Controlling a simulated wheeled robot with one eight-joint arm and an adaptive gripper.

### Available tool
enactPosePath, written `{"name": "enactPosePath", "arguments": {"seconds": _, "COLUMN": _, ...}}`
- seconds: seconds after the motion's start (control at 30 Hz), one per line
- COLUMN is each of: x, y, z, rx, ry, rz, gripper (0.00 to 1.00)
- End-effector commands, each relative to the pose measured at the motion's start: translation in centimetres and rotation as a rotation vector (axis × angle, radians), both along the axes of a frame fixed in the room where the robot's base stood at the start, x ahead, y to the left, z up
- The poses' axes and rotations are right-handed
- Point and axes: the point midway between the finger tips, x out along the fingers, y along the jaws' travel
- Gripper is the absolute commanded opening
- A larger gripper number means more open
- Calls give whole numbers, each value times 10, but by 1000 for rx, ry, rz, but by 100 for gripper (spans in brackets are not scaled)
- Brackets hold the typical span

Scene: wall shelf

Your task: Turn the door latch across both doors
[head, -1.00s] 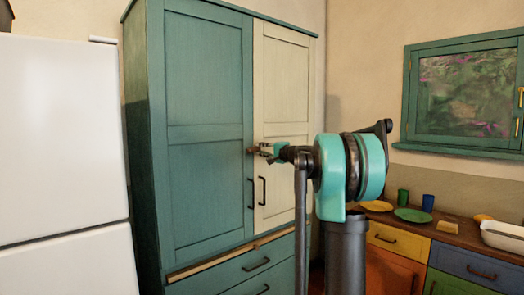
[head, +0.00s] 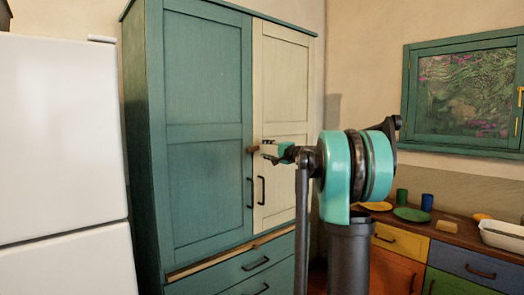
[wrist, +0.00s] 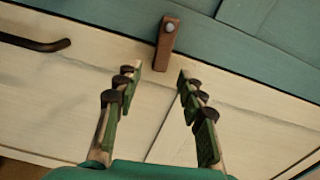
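The brown wooden latch (wrist: 167,45) is a short bar with a round pale pivot on the teal door (wrist: 215,45). Its free end reaches over the seam onto the cream door (wrist: 60,85). In the head view the latch (head: 253,149) looks roughly level at mid-height, between the teal door (head: 205,95) and the cream door (head: 285,80). My gripper (wrist: 160,74) is open and empty. Its fingertips are on either side of the latch's free end, with a gap on both sides. The head view shows my gripper (head: 266,150) just right of the latch.
Black handles (head: 250,193) sit below the latch; one handle (wrist: 35,43) shows in the wrist view. Drawers (head: 225,272) are under the doors. A white fridge (head: 60,140) stands left. A counter (head: 450,232) with dishes is on the right.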

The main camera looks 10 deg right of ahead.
Motion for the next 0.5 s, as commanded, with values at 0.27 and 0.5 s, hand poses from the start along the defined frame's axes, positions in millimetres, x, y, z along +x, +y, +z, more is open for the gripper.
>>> {"name": "enactPosePath", "arguments": {"seconds": 0.27, "x": -50, "y": -30, "z": 0, "rx": 0, "ry": 0, "rz": -2, "gripper": 40}}
{"name": "enactPosePath", "arguments": {"seconds": 0.5, "x": -74, "y": -43, "z": 0, "rx": 0, "ry": 0, "rz": -2, "gripper": 40}}
